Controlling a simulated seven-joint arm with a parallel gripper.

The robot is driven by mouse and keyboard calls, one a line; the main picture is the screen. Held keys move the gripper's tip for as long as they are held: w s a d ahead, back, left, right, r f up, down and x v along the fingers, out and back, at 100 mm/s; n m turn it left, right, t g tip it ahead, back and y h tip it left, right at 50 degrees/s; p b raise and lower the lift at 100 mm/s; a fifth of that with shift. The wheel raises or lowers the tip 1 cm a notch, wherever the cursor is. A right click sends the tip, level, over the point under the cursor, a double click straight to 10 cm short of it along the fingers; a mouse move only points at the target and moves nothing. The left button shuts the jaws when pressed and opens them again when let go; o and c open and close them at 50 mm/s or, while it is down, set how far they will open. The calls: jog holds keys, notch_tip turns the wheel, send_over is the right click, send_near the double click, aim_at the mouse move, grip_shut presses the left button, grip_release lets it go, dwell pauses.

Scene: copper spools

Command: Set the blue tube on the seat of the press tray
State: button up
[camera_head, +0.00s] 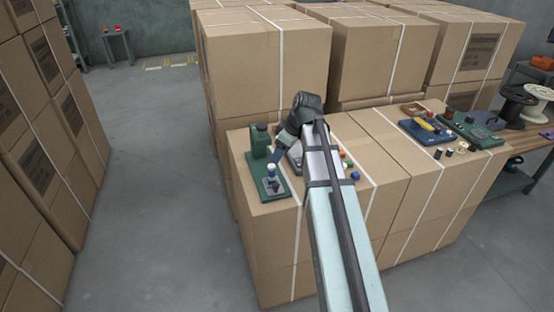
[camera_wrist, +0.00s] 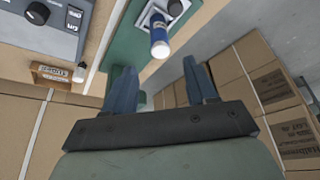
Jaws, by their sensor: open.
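The blue tube (camera_head: 271,174), with a pale top end, stands upright over the pale plate of the press tray (camera_head: 275,189) on the green press base. In the wrist view the tube (camera_wrist: 159,34) appears just beyond my fingertips, with the pale tray plate (camera_wrist: 146,16) behind it. Its foot is hidden there, so exact seating on the seat cannot be told. My gripper (camera_wrist: 160,75) is open and empty, its two blue-grey fingers apart from the tube. In the head view my gripper (camera_head: 279,155) is beside the tube, partly hidden by my arm.
The green press column (camera_head: 260,140) rises behind the tray. A grey box with dark knobs (camera_wrist: 45,25) lies to the left in the wrist view. Small coloured pieces (camera_head: 348,165) lie right of my arm. Cardboard boxes (camera_head: 265,55) stack behind; open floor (camera_head: 150,200) lies left.

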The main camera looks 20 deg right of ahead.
jog(key=shift+v, duration=1.15)
jog(key=shift+f, duration=0.1)
jog(key=s+a+f+m+g+y, duration=0.1)
jog(key=s+a+f+m+g, duration=0.1)
jog(key=s+a+f, duration=0.45)
jog(key=s+a+f+m+g+y, duration=0.1)
jog(key=s+a+f+g, duration=0.15)
jog(key=s+f, duration=0.65)
jog(key=s+f+m+g+h, duration=0.1)
jog(key=s+f+m, duration=0.15)
jog(key=f, duration=0.75)
jog(key=s+f+m+g+h, duration=0.1)
jog(key=s+f, duration=0.3)
jog(key=f, duration=0.5)
jog(key=s+f+m+g+h, duration=0.2)
jog(key=s+f+g+h, duration=0.1)
jog(key=s+f, duration=1.7)
jog(key=s, duration=0.3)
jog(key=shift+d, duration=0.2)
